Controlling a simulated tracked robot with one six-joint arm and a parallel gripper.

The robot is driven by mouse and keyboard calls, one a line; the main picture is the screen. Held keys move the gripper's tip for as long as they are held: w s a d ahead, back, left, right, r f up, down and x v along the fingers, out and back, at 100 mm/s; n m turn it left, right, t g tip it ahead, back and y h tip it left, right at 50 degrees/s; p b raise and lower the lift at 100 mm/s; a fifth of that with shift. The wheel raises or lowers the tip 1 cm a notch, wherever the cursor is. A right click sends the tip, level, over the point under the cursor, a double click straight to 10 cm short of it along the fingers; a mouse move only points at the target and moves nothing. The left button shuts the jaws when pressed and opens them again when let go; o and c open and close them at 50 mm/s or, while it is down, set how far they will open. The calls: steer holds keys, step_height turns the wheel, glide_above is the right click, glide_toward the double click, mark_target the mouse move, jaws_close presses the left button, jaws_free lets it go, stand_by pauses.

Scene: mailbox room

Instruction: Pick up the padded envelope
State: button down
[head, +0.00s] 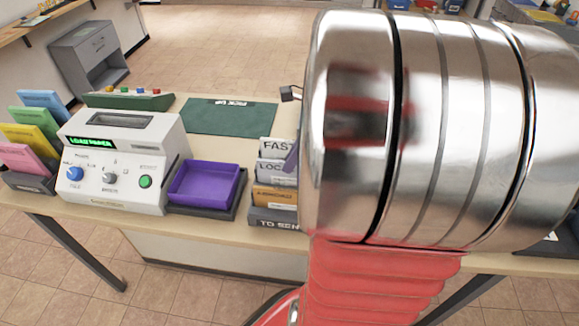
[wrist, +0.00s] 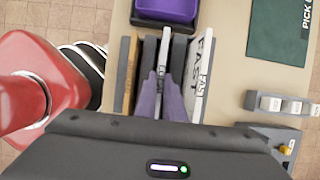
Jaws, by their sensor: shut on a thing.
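My gripper (wrist: 163,82) has two purple fingers, which reach down into the upright file sorter in the wrist view. They are closed on both sides of a thin white upright panel (wrist: 164,48) marked with letters that look like LOCAL. In the head view, a purple finger (head: 291,158) shows beside the LOCAL label, and my arm hides the rest. No padded envelope can be told for certain. A tan piece (wrist: 130,62) stands at the sorter's left in the wrist view, apart from the fingers, and could be an envelope or a panel.
The white FAST panel (wrist: 202,72) is close right of the fingers. A purple tray (head: 204,184) and a label machine (head: 122,160) stand left of the sorter in the head view. The green PICK UP mat (head: 229,117) is clear.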

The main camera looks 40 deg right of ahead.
step_height(320, 180, up, 10)
steer(key=shift+f, duration=0.2)
stand_by(0.7)
